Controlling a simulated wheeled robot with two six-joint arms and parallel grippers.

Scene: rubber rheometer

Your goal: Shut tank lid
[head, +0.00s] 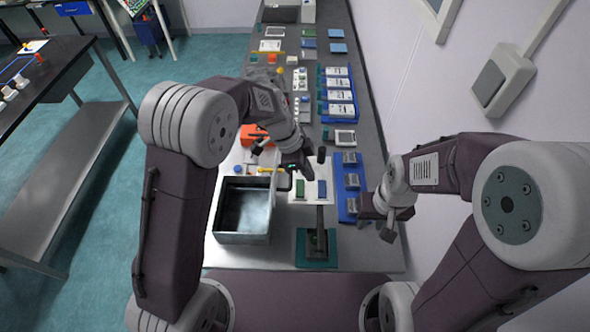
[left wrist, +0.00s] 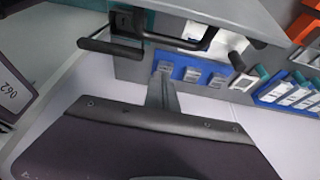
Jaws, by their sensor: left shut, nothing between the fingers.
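The tank (head: 228,237) is a grey metal box on the near left part of the bench in the head view. Its top is open and its bluish inside shows. I cannot clearly pick out its lid; part of the area behind the tank is hidden by my left arm. My left gripper (head: 297,166) is shut and empty, above the bench, behind and to the right of the tank. My right gripper (head: 378,222) hangs at the bench's right edge, apart from the tank; its jaw opening is unclear.
A dark upright post on a green base (head: 317,258) stands right of the tank. Blue trays (head: 346,218) line the bench's right side, close to the wall. Several small items and an orange object (head: 254,133) lie farther back. A separate black table (head: 42,85) stands left across the floor.

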